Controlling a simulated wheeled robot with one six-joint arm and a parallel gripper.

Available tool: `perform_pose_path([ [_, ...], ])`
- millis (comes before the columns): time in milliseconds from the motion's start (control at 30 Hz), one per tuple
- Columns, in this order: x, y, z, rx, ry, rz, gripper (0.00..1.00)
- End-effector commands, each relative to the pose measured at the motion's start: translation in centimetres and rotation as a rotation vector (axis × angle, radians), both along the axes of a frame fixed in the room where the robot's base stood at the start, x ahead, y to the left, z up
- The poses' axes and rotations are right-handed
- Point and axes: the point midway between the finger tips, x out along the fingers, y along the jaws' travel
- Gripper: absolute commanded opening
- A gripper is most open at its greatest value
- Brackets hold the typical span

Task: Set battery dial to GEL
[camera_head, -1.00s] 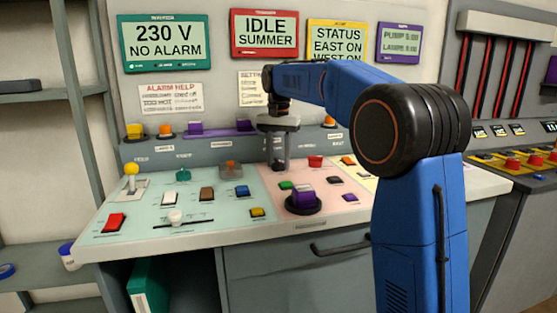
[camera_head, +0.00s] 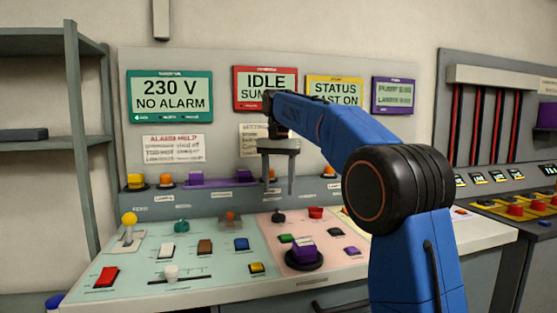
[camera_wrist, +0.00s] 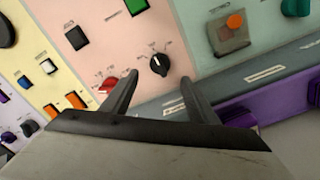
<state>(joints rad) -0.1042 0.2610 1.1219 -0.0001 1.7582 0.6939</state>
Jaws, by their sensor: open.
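A small black dial (camera_head: 278,216) stands on the pink section of the console, near its back edge. In the wrist view the black dial (camera_wrist: 159,65) has a white pointer mark aimed toward the upper left, with small printed labels around it that are too small to read. I cannot confirm from its lettering that it is the battery dial. My gripper (camera_head: 279,187) is open and empty, above the dial and apart from it. In the wrist view the two fingertips of my gripper (camera_wrist: 160,79) frame the dial, one on each side.
A red knob (camera_head: 315,212) stands right of the dial, and an orange-topped control (camera_head: 230,217) stands left. A large purple knob (camera_head: 304,247) sits in front. The air around the gripper is clear.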

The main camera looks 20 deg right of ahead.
Motion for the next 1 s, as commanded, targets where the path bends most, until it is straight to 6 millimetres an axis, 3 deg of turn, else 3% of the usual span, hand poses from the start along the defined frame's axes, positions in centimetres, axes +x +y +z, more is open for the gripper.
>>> perform_pose_path([
  [300, 0.1, 0.0, 5.8, 0.000, -0.002, 0.000, 0.54],
  [500, 0.1, 0.0, 7.9, 0.000, -0.001, 0.000, 0.54],
  [1000, 0.0, 0.0, 8.8, 0.000, 0.000, 0.000, 0.54],
])
